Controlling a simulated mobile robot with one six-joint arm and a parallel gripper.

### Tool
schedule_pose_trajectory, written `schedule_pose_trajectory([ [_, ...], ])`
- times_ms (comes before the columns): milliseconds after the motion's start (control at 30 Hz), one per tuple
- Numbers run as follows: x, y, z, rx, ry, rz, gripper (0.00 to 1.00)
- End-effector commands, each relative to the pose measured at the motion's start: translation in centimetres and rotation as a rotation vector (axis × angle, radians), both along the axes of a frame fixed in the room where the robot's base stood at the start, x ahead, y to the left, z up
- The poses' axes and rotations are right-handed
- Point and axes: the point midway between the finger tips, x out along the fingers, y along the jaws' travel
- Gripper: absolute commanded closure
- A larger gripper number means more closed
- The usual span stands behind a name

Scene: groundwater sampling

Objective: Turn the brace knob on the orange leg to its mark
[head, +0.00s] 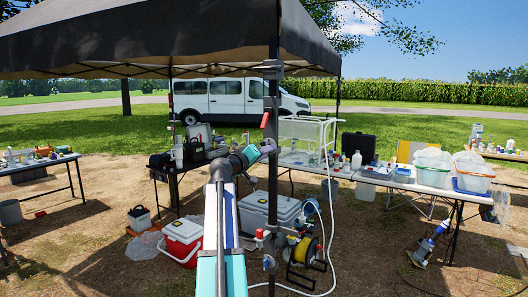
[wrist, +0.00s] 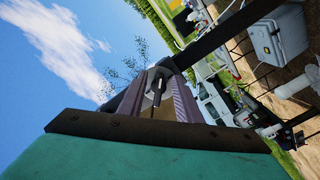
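A dark canopy leg (head: 272,190) stands upright in the middle of the head view. It looks dark grey there, with a small orange-red handle-like piece (head: 265,120) on it and a grey bracket (head: 272,69) higher up. My gripper (head: 268,149) is at the leg, just below the orange-red piece. In the wrist view the leg (wrist: 225,30) runs diagonally past the fingertips. A small dark part (wrist: 157,88) shows between the fingers of my gripper (wrist: 160,75). I cannot tell whether the fingers touch it or are closed on it. No mark on the knob can be made out.
A red cooler (head: 182,242), a grey cooler (head: 268,210) and a yellow hose reel (head: 305,250) sit on the ground around the leg. A long table (head: 400,182) with tubs stands right. A white van (head: 225,98) is behind. Open dirt lies front left.

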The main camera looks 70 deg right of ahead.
Motion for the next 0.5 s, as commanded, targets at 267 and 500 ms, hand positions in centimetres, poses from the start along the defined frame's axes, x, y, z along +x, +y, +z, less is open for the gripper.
schedule_pose_trajectory([
  [267,0.01,0.02,-0.01,0.000,0.000,0.000,1.00],
  [500,0.07,-0.03,-0.22,-0.005,-0.018,0.000,1.00],
])
